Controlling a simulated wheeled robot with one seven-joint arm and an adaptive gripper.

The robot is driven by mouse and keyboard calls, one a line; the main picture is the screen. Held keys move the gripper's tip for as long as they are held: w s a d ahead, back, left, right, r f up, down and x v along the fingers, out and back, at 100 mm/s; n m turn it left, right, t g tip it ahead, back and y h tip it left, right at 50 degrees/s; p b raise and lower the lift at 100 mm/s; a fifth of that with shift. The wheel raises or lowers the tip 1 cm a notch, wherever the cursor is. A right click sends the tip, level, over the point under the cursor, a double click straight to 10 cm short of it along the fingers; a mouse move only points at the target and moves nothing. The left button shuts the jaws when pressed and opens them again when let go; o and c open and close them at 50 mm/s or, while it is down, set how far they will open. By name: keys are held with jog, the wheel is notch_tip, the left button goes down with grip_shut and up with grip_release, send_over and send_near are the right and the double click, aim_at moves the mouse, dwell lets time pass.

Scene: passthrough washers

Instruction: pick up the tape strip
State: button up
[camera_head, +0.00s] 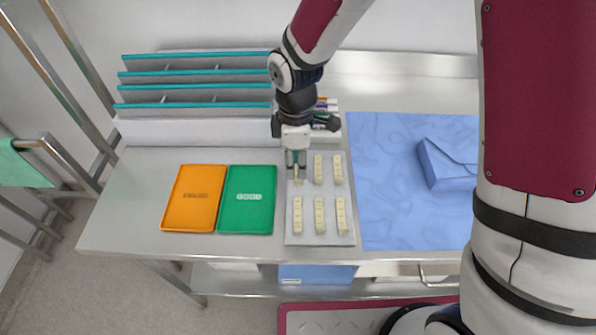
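Several cream tape strips lie in two rows on a grey tray (308,242) on the metal table. My gripper (297,168) points down over the back-left tape strip (298,181). Its fingers are at the strip's far end and hide part of it. The view is too small to tell whether they are closed on the strip, touching it or just above it. The other strips, such as the back-middle one (318,170) and the front-left one (297,215), are uncovered.
An orange tray (194,197) and a green tray (247,199) lie left of the grey tray. A blue cloth (390,200) with a blue pouch (449,164) is to the right. A grey rack with teal edges (195,88) stands behind. Small items sit behind my gripper.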

jog(key=f, duration=0.4)
jog(key=shift+s+d+p, duration=0.1)
jog(key=shift+d+p, duration=0.15)
jog(key=shift+p, duration=0.15)
jog(key=shift+f, duration=0.65)
jog(key=shift+c, duration=0.5)
grip_shut()
